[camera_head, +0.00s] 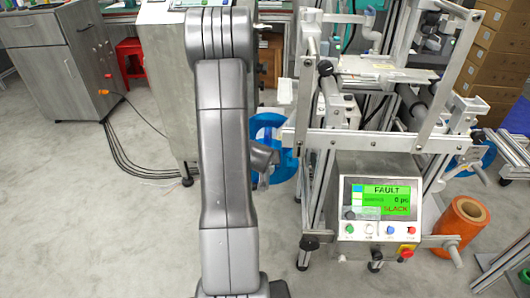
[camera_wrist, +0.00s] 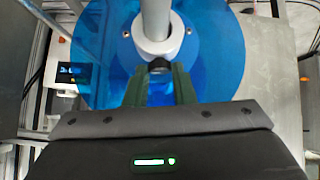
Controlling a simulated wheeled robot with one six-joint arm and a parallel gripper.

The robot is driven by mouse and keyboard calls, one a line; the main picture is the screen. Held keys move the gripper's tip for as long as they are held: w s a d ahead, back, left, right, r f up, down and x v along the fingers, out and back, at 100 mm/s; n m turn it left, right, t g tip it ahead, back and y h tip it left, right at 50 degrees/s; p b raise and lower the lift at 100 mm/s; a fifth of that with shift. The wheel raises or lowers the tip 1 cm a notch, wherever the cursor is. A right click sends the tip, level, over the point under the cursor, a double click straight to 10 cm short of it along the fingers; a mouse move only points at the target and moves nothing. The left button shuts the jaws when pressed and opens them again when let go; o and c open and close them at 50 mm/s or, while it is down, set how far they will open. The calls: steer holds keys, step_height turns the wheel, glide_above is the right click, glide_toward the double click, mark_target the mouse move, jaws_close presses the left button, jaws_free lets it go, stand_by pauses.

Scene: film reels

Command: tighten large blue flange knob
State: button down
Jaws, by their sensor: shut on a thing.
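The large blue flange (camera_wrist: 120,30) fills the upper middle of the wrist view, with a white collar and pale shaft (camera_wrist: 156,35) at its centre. A small dark knob (camera_wrist: 159,65) sits at the lower edge of the collar. My gripper (camera_wrist: 160,74) has its two greenish fingers on either side of this knob and is shut on it. In the head view the blue flange (camera_head: 286,165) shows at the machine's left side, partly hidden behind my grey arm. The knob and fingertips cannot be made out there.
The machine's control panel (camera_head: 378,213) reads FAULT and SLACK. An orange roll (camera_head: 462,228) stands on the floor at right. A grey cabinet (camera_head: 60,62) and a red stool (camera_head: 130,58) are at left. Open floor lies at lower left. Cables cross it.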

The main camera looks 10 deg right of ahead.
steer(key=shift+a+r+m+h+p, duration=0.25)
steer(key=shift+m+h+p, duration=0.45)
steer(key=shift+p, duration=2)
steer(key=m+p, duration=0.1)
steer(key=p, duration=0.1)
steer(key=m+g+h+p, duration=0.1)
steer(key=p, duration=0.1)
steer(key=shift+w+a+m+h+p, duration=0.1)
steer(key=shift+w+m+h+p, duration=0.05)
steer(key=shift+m+h+p, duration=0.2)
steer(key=shift+w+f+m+h+p, duration=0.1)
steer(key=shift+f+m+h+p, duration=0.15)
steer(key=shift+m+p, duration=0.4)
steer(key=c, duration=1.2)
jaws_free()
steer(key=shift+a, duration=0.1)
steer(key=p+v, duration=0.2)
steer(key=v, duration=1.1)
steer(key=shift+a+r, duration=0.2)
steer(key=shift+r, duration=0.15)
